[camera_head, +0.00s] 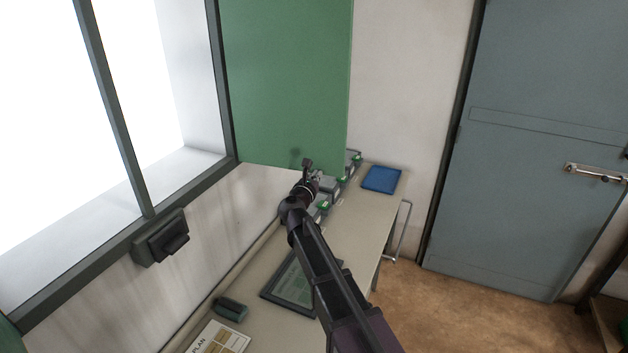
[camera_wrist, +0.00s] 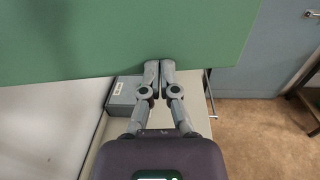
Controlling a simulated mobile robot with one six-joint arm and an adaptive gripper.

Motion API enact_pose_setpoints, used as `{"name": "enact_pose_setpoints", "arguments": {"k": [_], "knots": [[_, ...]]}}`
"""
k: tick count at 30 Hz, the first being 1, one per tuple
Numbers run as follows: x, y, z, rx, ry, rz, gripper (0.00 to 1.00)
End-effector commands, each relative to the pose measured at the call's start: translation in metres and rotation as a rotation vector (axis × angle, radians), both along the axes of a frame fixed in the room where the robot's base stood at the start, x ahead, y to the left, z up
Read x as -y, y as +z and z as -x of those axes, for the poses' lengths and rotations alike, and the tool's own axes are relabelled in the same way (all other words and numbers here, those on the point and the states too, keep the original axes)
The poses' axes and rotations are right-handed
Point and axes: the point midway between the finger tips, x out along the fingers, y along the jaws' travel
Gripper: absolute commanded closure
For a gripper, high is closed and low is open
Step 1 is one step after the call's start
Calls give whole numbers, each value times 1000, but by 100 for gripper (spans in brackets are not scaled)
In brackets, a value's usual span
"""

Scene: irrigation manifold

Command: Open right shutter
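The right shutter is a flat green panel (camera_head: 290,80) beside the right edge of the window frame. It stands clear of the window opening, which is uncovered and bright. The panel also fills the top of the wrist view (camera_wrist: 120,35). My gripper (camera_head: 307,168) is at the panel's lower edge. In the wrist view my gripper's fingers (camera_wrist: 160,66) lie side by side, almost touching, with nothing seen between them. Their tips overlap the lower part of the panel; I cannot tell whether they touch it.
A long bench (camera_head: 355,235) runs under the window, with a blue tray (camera_head: 381,179), a dark-framed panel (camera_head: 290,285) and small grey-green boxes on it. A dark latch block (camera_head: 160,238) sits on the window's lower frame. A blue-grey door (camera_head: 535,150) and open brown floor (camera_head: 470,305) are at right.

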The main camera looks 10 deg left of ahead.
Motion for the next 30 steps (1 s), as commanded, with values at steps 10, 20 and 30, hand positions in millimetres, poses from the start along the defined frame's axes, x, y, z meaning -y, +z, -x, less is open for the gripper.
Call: {"name": "enact_pose_setpoints", "arguments": {"k": [10,20,30], "knots": [[-4,0,-18,0,10,0,100],[-7,0,-15,0,13,0,100],[-6,0,4,0,11,0,100]]}}
